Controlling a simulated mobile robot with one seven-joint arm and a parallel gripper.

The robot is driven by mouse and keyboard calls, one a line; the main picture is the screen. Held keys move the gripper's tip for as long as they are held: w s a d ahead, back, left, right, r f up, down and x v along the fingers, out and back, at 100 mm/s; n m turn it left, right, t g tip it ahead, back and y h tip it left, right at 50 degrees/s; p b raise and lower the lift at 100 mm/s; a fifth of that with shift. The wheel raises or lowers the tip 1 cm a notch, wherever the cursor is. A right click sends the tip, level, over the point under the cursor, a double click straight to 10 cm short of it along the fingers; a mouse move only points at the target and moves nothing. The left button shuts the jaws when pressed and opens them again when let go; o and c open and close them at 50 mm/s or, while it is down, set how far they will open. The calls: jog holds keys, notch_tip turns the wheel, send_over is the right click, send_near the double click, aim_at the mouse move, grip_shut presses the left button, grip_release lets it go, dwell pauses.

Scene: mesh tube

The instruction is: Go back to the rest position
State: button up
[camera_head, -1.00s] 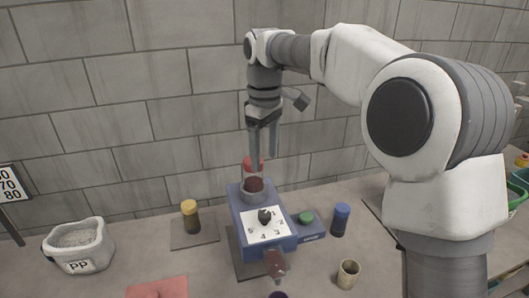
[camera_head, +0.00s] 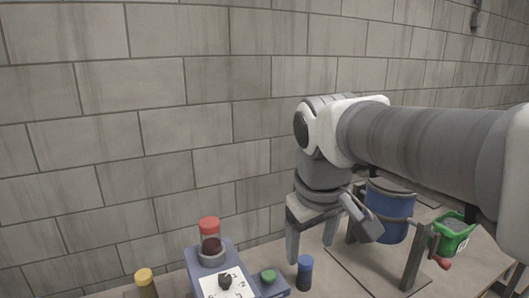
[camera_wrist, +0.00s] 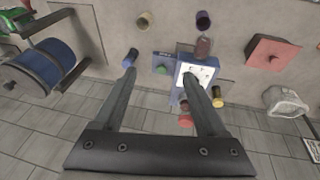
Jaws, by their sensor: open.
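My gripper (camera_head: 312,232) is open and empty in the head view, raised above the bench at the right of the blue device. In the wrist view my gripper (camera_wrist: 160,92) shows two spread fingers with nothing between them. The blue device (camera_head: 203,262) has a white dial face, a dark knob and a green button. A red-capped tube (camera_head: 210,236) with dark contents stands upright in the device's round holder, apart from my gripper. The device also shows in the wrist view (camera_wrist: 186,62), partly behind the right finger.
A blue-capped jar (camera_head: 304,272) stands below my gripper and a yellow-capped jar (camera_head: 145,282) at the left. A blue drum on a stand (camera_head: 390,212) and a green container (camera_head: 453,232) are at the right. A grey block wall (camera_head: 150,120) closes the back.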

jog(key=s+d+f+m+t, duration=0.2)
jog(key=s+d+f+m, duration=0.3)
jog(key=s, duration=0.5)
jog(key=shift+s+d+f, duration=0.2)
jog(key=shift+d+f, duration=0.1)
jog(key=shift+d, duration=0.45)
